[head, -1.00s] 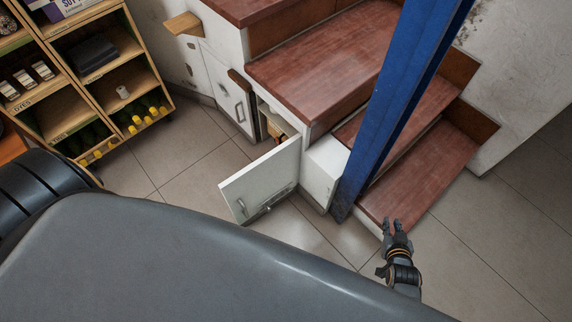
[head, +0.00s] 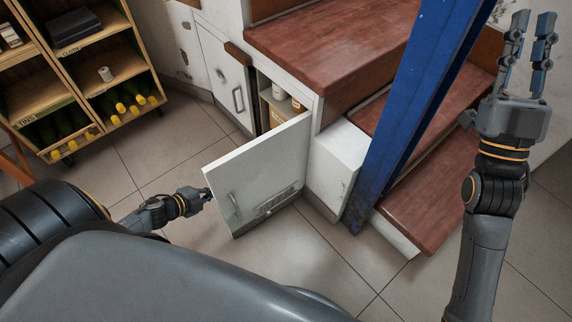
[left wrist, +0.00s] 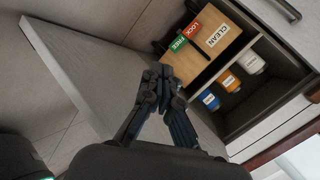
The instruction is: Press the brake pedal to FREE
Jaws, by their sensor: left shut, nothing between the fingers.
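A wooden box or cart (left wrist: 228,30) with a red LOCK label (left wrist: 194,27), a green FREE label (left wrist: 179,43) and a white CLEAN label (left wrist: 217,36) stands in the open cupboard under the stairs, in the left wrist view. A dark piece lies beside the FREE label; I cannot tell whether it is the brake pedal. My left gripper (head: 208,195) is at the outer edge of the open white cupboard door (head: 252,165); I cannot tell if it touches. Its fingers (left wrist: 165,76) are shut and empty. My right gripper (head: 531,40) is raised at upper right, fingers apart and empty.
A blue post (head: 412,110) rises before the red-brown stairs (head: 320,50). A wooden shelf unit (head: 90,75) stands at left. Tiled floor between it and the door is clear.

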